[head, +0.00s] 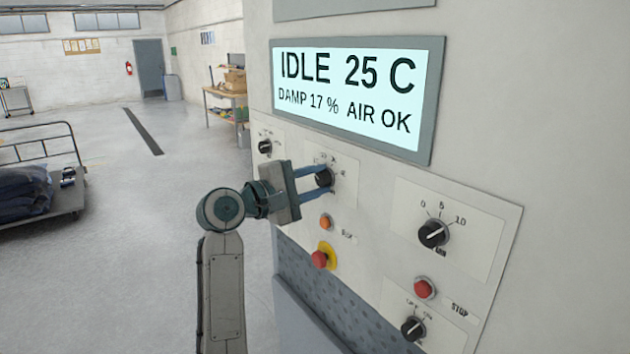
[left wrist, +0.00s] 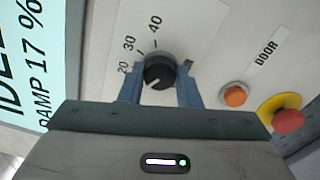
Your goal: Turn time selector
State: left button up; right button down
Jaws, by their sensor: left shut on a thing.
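A black selector knob (head: 323,177) with the marks 20, 30 and 40 sits on the washer's panel below the display. It also shows in the left wrist view (left wrist: 158,72), where its white pointer line slants to the lower left, below the 20. I cannot read a name on its plate. My left gripper (head: 321,178) is shut on this knob, with one blue finger on each side of it. Another black knob (head: 433,234) marked 0, 5, 10 sits to the right, untouched. My right gripper is not in view.
The display (head: 357,93) reads IDLE 25 C, DAMP 17 %, AIR OK. Close below the gripper are an orange DOOR button (head: 326,222) and a red button on yellow (head: 323,257). A red STOP button (head: 425,288) and an OFF/ON knob (head: 412,328) are lower right. Open floor lies left.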

pick_arm(q)
jog(key=o, duration=1)
jog(key=shift+c, duration=0.2)
jog(key=shift+s+a+f+b, duration=0.2)
jog(key=shift+s+a+b, duration=0.1)
jog(key=shift+a+b, duration=0.15)
jog(key=b+v, duration=0.4)
jog(key=v, duration=0.5)
jog(key=shift+s+a+r, duration=0.2)
jog(key=shift+a, duration=0.1)
jog(key=shift+f, duration=0.1)
